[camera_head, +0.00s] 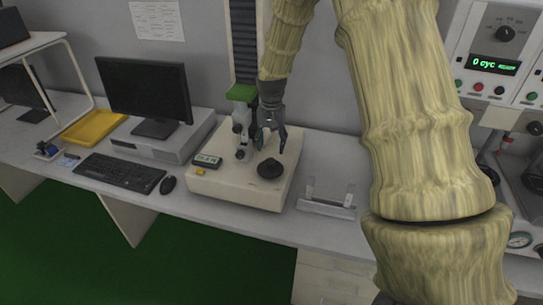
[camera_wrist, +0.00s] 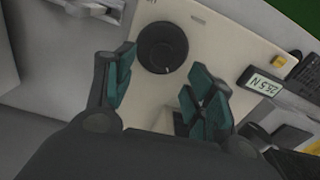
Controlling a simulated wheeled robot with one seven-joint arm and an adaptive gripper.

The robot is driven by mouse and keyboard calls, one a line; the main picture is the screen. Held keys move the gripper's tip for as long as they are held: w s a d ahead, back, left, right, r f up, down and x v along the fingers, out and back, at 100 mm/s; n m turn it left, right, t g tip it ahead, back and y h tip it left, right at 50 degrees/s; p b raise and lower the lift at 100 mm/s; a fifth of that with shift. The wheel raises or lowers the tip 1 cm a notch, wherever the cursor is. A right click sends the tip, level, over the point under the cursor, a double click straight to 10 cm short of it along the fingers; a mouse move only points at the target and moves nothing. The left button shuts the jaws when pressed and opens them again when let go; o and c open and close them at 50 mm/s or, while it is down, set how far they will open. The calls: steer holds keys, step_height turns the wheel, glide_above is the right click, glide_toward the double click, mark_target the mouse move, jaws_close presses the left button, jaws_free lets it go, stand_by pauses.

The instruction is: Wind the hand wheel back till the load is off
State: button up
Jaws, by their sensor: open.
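The black hand wheel (camera_head: 270,169) lies flat on top of the cream test stand base (camera_head: 232,188), towards its front right. In the wrist view the round hand wheel (camera_wrist: 162,47) shows beyond my fingertips. My gripper (camera_head: 272,140) is open and empty above the back of the base, behind and above the wheel. Its two teal-padded fingers (camera_wrist: 160,88) are spread apart in the wrist view, with the wheel near the gap and no visible contact. A small force display (camera_wrist: 263,84) reads about 25.5 N; the same display (camera_head: 207,160) sits left of the wheel.
A metal fixture (camera_head: 242,130) stands just left of my gripper, close to it. A yellow block (camera_head: 200,171) lies on the base. A keyboard (camera_head: 118,172) and mouse (camera_head: 168,184) are to the left.

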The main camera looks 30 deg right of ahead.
mark_target(270, 160)
steer(key=f, duration=0.3)
steer(key=f+p, duration=0.1)
steer(key=f, duration=0.1)
steer(key=shift+w, duration=0.35)
steer(key=shift+s+f, duration=0.15)
steer(key=shift+f, duration=0.15)
steer(key=shift+w+f+p, duration=0.2)
steer(key=shift+f+p, duration=0.2)
steer(key=shift+f, duration=0.65)
steer(key=shift+s+r, duration=0.1)
steer(key=c, duration=1)
